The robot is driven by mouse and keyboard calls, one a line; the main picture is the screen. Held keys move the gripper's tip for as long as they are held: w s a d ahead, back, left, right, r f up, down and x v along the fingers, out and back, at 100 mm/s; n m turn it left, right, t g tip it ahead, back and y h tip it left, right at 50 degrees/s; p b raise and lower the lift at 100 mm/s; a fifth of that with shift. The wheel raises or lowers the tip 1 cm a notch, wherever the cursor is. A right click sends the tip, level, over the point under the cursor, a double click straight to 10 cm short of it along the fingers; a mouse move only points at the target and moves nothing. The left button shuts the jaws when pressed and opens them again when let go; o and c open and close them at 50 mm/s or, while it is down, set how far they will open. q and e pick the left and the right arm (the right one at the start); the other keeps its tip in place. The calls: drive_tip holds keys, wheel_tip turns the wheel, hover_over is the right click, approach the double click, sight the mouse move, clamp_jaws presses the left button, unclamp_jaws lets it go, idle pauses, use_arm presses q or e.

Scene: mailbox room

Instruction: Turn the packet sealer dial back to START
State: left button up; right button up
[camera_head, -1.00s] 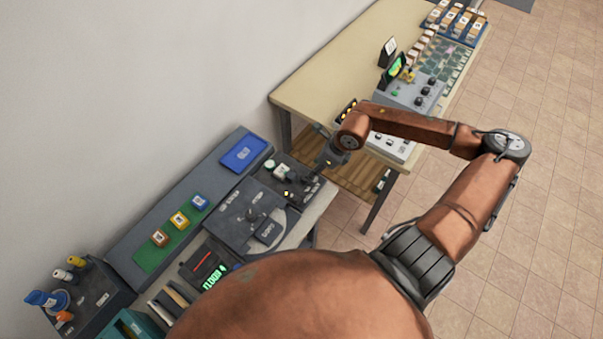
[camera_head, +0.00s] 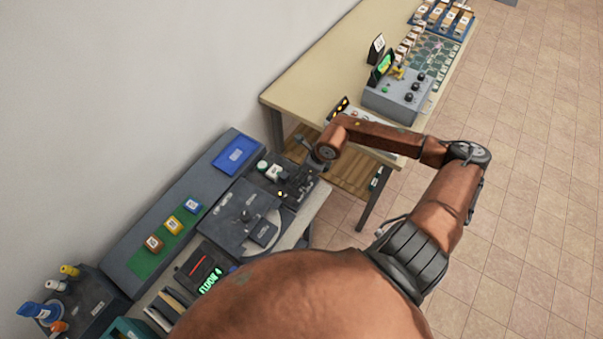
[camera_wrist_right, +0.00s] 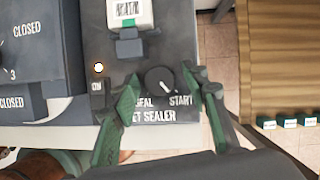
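The packet sealer (camera_wrist_right: 189,39) is a dark grey unit, and it also shows in the head view (camera_head: 262,180). Its round black dial (camera_wrist_right: 158,80) has a white pointer line slanting down and right, towards the START lettering (camera_wrist_right: 181,101). The partly covered SEAL lettering is at the dial's lower left. My right gripper (camera_wrist_right: 170,95) is open, with one green-padded finger on each side of the dial. I see a gap on each side, and the height above the panel is hard to judge. In the head view my right wrist partly hides the sealer. My left gripper is not in view.
A white barcoded packet (camera_wrist_right: 129,12) sits behind the dial. A small lit button (camera_wrist_right: 98,68) is left of it. Grey CLOSED boxes (camera_wrist_right: 35,45) stand further left. A wooden table (camera_head: 300,88) with a control box (camera_head: 398,92) is beyond my right arm.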

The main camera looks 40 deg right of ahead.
drive_tip(key=c, duration=1.1)
drive_tip(key=shift+o, duration=0.2)
drive_tip(key=shift+d+f+n+b, duration=0.15)
drive_tip(key=shift+f+n+b, duration=0.05)
drive_tip(key=shift+n+b, duration=0.45)
drive_tip(key=shift+r+n+g+y+b, duration=0.15)
drive_tip(key=shift+n+g+y+b, duration=0.15)
drive_tip(key=shift+n+y+b, duration=0.25)
drive_tip(key=shift+w+r, duration=0.1)
drive_tip(key=o, duration=1.2)
drive_tip(key=shift+c, duration=0.2)
